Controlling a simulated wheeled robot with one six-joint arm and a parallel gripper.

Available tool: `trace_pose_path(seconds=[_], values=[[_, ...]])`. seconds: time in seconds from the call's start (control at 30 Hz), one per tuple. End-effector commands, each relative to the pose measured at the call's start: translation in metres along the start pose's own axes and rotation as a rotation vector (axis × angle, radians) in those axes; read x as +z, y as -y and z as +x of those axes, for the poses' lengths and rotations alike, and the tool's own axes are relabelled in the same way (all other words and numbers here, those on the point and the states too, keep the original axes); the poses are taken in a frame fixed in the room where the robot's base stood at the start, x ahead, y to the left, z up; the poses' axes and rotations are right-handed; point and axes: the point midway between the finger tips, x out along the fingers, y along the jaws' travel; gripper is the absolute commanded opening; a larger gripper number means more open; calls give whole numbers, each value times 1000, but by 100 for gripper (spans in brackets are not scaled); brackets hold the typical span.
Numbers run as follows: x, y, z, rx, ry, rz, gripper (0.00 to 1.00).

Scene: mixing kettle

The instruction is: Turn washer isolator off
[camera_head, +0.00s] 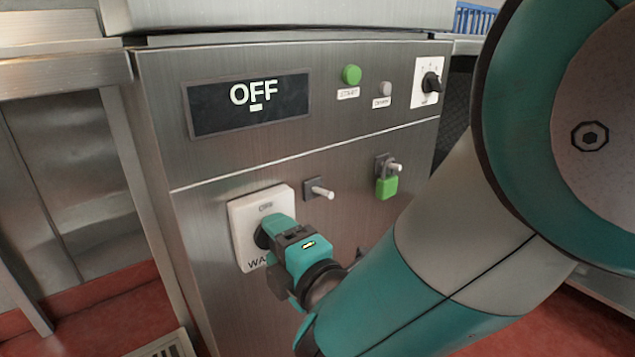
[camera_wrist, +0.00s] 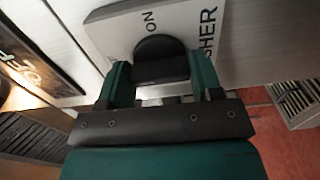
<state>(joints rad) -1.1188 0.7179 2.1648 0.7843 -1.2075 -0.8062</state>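The washer isolator is a pale square plate (camera_head: 240,215) low on the steel front panel, with "OFF" at its top and part of "WASHER" below. Its round black knob (camera_head: 261,238) is mostly hidden behind my gripper (camera_head: 270,230) in the head view. The wrist view shows the plate (camera_wrist: 108,32) with "ON" and "SHER" readable, and the black knob (camera_wrist: 158,50) between the two teal fingers of my gripper (camera_wrist: 160,80). The fingers stand apart, one on each side of the knob. Whether they press on it is unclear.
A display (camera_head: 250,101) above reads "OFF". A green button (camera_head: 351,74), a grey button (camera_head: 385,88) and a black rotary switch (camera_head: 431,82) sit at upper right. A lever (camera_head: 318,188) and a green padlock (camera_head: 387,187) stick out right of the plate, near my arm.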

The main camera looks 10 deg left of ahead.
Motion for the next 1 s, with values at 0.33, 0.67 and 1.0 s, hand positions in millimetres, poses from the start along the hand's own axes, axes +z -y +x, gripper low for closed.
trace_pose_path(seconds=[0.33,0.67,1.0], values=[[0,0,0,4,1,19,87],[0,6,-28,6,0,21,87],[0,4,-66,5,0,22,87]])
